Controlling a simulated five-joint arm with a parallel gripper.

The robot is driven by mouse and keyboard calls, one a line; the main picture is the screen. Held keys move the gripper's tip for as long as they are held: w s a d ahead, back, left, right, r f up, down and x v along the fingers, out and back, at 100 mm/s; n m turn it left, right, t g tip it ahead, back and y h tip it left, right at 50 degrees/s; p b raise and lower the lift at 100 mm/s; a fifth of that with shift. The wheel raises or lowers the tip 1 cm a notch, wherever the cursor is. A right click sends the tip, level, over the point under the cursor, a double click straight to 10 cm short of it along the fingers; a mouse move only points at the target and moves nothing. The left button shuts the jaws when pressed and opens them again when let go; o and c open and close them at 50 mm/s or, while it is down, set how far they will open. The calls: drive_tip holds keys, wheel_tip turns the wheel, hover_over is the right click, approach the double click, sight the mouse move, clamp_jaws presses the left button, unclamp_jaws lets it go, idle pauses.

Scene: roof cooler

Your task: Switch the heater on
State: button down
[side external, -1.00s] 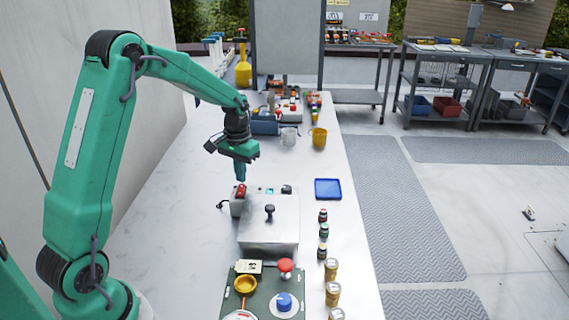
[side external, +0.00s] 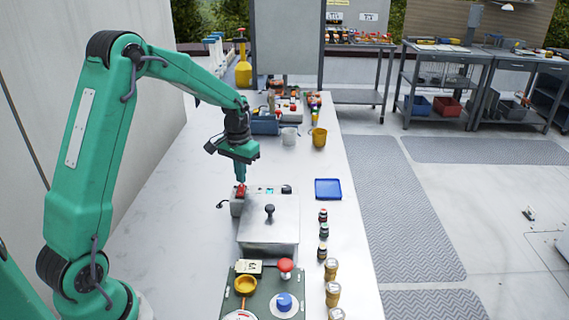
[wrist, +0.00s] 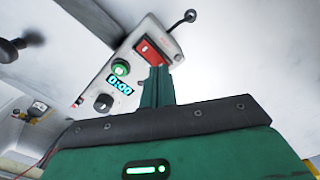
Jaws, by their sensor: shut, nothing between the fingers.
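The heater is a silver box with a flat lid and a black lid knob (side external: 269,210); its metal body (side external: 268,235) stands on the white bench. Its control panel shows in the wrist view with a red rocker switch (wrist: 147,50), a round green button or lamp (wrist: 121,67), a display (wrist: 120,87) reading 0:00 in cyan and a black dial (wrist: 103,102). My gripper (side external: 240,180) is shut and empty, pointing down at the red switch. In the wrist view its fingertips (wrist: 158,74) overlap the switch's near end. I cannot tell whether they touch it.
A blue tray (side external: 328,189) lies right of the heater. Several small jars (side external: 323,232) line the bench's right side. A yellow mug (side external: 319,138) and a white mug (side external: 289,137) stand behind.

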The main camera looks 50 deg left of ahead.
sight(242, 188)
drive_tip(key=shift+f, duration=0.85)
idle(0.7)
drive_tip(key=shift+r, duration=3.55)
drive_tip(key=shift+d+r, duration=0.1)
drive_tip(key=s+d+r+m+t, duration=0.1)
drive_tip(key=s+d+r+t, duration=0.2)
drive_tip(key=s+d+r, duration=0.65)
drive_tip(key=s+d+m+t, duration=0.2)
drive_tip(key=s+d, duration=0.4)
drive_tip(key=s, duration=0.6)
drive_tip(key=shift+s+r+t, duration=0.3)
drive_tip(key=shift+r, duration=0.1)
